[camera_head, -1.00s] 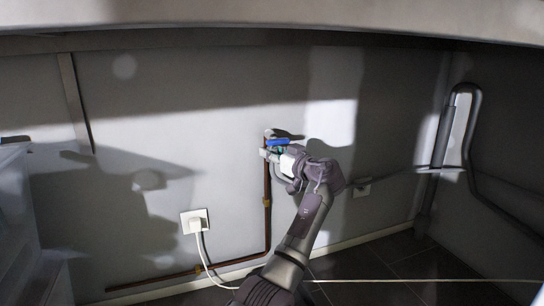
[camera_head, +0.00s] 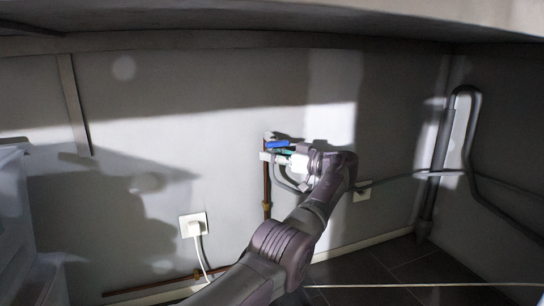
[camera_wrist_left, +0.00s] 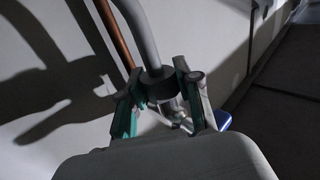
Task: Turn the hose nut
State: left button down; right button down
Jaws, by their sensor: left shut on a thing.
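The hose nut (camera_wrist_left: 157,84) is a dark collar at the end of a grey hose (camera_wrist_left: 141,30) in the left wrist view. My left gripper (camera_wrist_left: 163,97) has a finger on each side of it and is shut on it. In the head view my left gripper (camera_head: 283,156) is at the valve on the wall, below a blue valve handle (camera_head: 276,144). The nut itself is hidden there behind the gripper. The blue handle also shows in the left wrist view (camera_wrist_left: 222,120). My right gripper is not in view.
A copper pipe (camera_head: 267,190) runs down the wall below the valve. A white plug and socket (camera_head: 194,224) are to its left, with a white cable. A grey drain pipe (camera_head: 441,140) stands at the right. A counter edge (camera_head: 300,12) hangs overhead.

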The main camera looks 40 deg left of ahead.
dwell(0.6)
pick_arm(q)
jog(key=c, duration=0.8)
grip_release()
jog(key=shift+a, duration=0.1)
jog(key=shift+o, duration=0.2)
jog(key=shift+m+t, duration=0.5)
jog(key=shift+t, duration=0.3)
